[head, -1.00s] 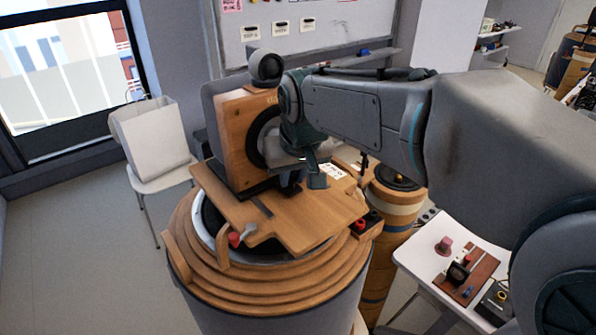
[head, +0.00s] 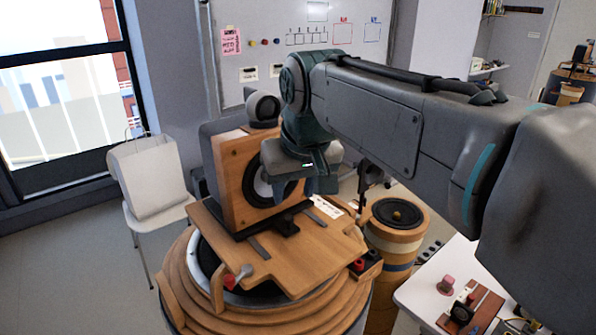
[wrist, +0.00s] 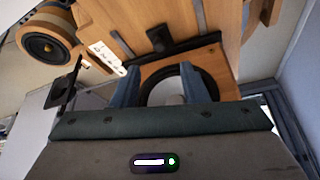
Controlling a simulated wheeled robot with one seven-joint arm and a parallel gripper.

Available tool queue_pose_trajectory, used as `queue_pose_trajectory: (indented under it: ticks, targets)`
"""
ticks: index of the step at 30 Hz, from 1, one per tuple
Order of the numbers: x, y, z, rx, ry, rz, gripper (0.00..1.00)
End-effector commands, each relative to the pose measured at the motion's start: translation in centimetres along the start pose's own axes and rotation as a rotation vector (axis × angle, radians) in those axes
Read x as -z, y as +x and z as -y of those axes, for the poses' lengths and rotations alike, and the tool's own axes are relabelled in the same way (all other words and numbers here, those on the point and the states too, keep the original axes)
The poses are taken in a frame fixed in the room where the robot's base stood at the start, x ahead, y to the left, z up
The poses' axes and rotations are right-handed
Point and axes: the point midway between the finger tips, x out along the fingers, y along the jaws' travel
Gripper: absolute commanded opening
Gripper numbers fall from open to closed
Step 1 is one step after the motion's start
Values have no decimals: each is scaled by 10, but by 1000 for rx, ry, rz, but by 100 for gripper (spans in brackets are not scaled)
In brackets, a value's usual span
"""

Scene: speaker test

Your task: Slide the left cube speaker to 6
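The cube speaker (head: 232,178) has a wooden front, grey sides and a black-ringed cone. It stands upright on a wooden board (head: 300,262) on a round wooden-topped drum. A dark block (head: 284,226) juts from its foot; it also shows in the wrist view (wrist: 172,45). A white strip with marks (head: 327,207) lies on the board to the right; the marks are too small to read in the head view. My gripper (head: 320,186) points down in front of the speaker, above the board. In the wrist view its two blue fingers (wrist: 161,72) are apart with nothing held between them.
A small round grey unit (head: 263,109) sits on top of the speaker. A red-tipped lever (head: 238,276) is at the board's front left. A wooden cylinder speaker (head: 397,222) stands right, beside a white table (head: 425,290). A chair (head: 150,190) is at left.

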Motion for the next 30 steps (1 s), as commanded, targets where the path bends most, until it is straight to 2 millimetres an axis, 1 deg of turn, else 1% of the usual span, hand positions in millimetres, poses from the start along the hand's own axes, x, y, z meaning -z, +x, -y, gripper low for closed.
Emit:
queue_pose_trajectory:
  ticks: [1, 3, 6, 9, 13, 24, 26, 29, 30]
  targets:
    - [1, -11, 0, 0, 0, -5, 40]
    - [1, -24, 0, 0, 0, -5, 40]
    - [1, -39, 0, 0, 0, -2, 40]
    - [0, -48, 0, 0, 0, -1, 40]
    - [0, -52, 0, 0, 0, 1, 40]
    - [0, -52, 0, 1, -1, 1, 40]
    - [-10, -46, -8, -9, 17, 8, 40]
    - [-34, -27, -27, -30, 61, 21, 40]
    - [-48, -17, -36, -39, 82, 28, 40]
